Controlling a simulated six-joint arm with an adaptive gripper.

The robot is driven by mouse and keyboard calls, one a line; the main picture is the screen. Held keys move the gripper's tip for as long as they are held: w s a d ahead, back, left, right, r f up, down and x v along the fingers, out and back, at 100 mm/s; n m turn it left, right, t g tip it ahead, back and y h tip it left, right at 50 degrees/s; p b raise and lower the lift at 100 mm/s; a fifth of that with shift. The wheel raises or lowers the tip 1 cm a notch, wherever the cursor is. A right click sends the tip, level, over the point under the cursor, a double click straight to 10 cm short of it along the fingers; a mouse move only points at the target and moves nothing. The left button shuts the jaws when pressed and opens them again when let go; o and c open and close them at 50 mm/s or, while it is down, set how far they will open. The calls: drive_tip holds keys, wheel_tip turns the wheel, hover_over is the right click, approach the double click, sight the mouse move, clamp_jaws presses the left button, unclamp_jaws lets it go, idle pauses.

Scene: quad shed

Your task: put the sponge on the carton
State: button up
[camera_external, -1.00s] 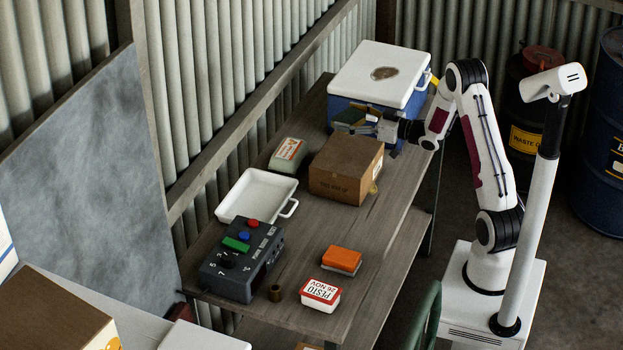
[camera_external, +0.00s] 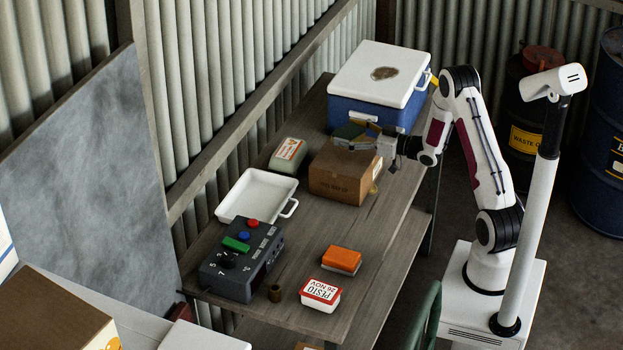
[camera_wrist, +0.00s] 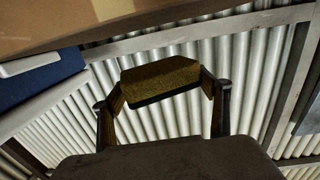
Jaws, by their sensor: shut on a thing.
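The sponge (camera_wrist: 160,80), yellowish-brown with a dark green layer, is between the two fingers of my gripper (camera_wrist: 162,98) in the wrist view. The carton (camera_external: 340,184) is a brown cardboard box standing on the table. I cannot tell whether the sponge touches the carton top, which is partly hidden by the gripper.
A blue cooler with a white lid (camera_external: 382,72) stands just behind the carton. A green-grey tub (camera_external: 288,154), a white tray (camera_external: 256,194) and a dark control box (camera_external: 240,262) are to the left. An orange block (camera_external: 342,258) and a pesto tub (camera_external: 320,294) stand in front.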

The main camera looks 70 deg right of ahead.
sight(347, 153)
drive_tip(key=shift+f, duration=0.45)
drive_tip(key=shift+f, duration=0.15)
drive_tip(key=shift+f, duration=1.75)
drive_tip(key=shift+f, duration=0.1)
drive_tip(key=o, duration=0.7)
drive_tip(key=shift+s+a+r, duration=0.1)
drive_tip(key=shift+s+r, duration=0.05)
drive_tip(key=shift+s, duration=1.85)
drive_tip(key=shift+s+a+r, duration=0.15)
drive_tip(key=shift+s, duration=1.85)
drive_tip(key=shift+s+a+r, duration=0.1)
drive_tip(key=shift+s+r, duration=0.05)
drive_tip(key=shift+s, duration=1.85)
drive_tip(key=shift+w, duration=0.1)
